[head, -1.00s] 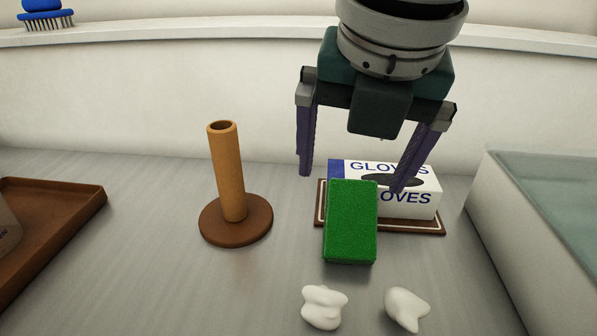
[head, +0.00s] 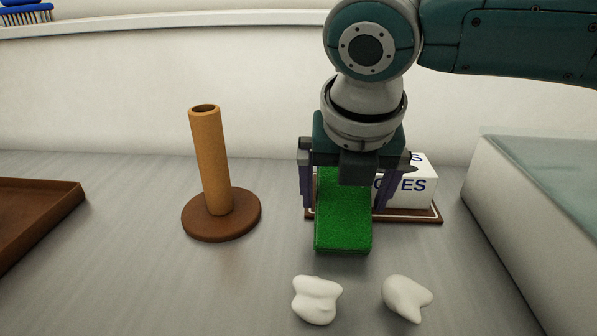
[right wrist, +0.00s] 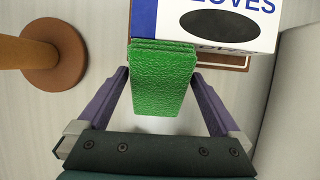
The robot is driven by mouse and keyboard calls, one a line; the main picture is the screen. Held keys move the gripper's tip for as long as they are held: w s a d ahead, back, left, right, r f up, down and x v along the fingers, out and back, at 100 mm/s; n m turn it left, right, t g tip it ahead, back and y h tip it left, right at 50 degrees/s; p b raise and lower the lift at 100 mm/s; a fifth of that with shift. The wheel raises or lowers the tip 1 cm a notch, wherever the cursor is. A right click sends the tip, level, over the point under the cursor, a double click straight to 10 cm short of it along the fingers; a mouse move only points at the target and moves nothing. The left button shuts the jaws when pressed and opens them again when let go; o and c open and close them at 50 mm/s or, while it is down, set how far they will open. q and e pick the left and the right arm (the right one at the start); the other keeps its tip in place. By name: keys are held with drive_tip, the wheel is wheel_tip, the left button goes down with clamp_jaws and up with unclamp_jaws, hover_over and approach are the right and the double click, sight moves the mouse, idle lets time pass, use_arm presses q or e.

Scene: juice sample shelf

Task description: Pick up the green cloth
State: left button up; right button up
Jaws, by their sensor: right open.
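The green cloth (head: 343,222) is a thick folded block on the grey counter, in front of the glove box. It also shows in the right wrist view (right wrist: 162,75), between the fingers. My right gripper (head: 343,204) is open, coming down over the cloth with one purple finger on each side. In the right wrist view the fingertips (right wrist: 160,77) stand apart from the cloth, with a gap on both sides. The gripper body hides the cloth's far upper part in the head view. My left gripper is not in view.
A white glove box (head: 415,187) on a brown mat stands close behind the cloth. A brown holder with an upright tube (head: 211,165) is at left. Two white crumpled pieces (head: 317,299) lie in front. A brown tray (head: 40,215) and a raised basin edge (head: 500,200) flank the counter.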

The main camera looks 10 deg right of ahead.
drive_tip(key=shift+r, duration=0.1)
drive_tip(key=c, duration=1.3)
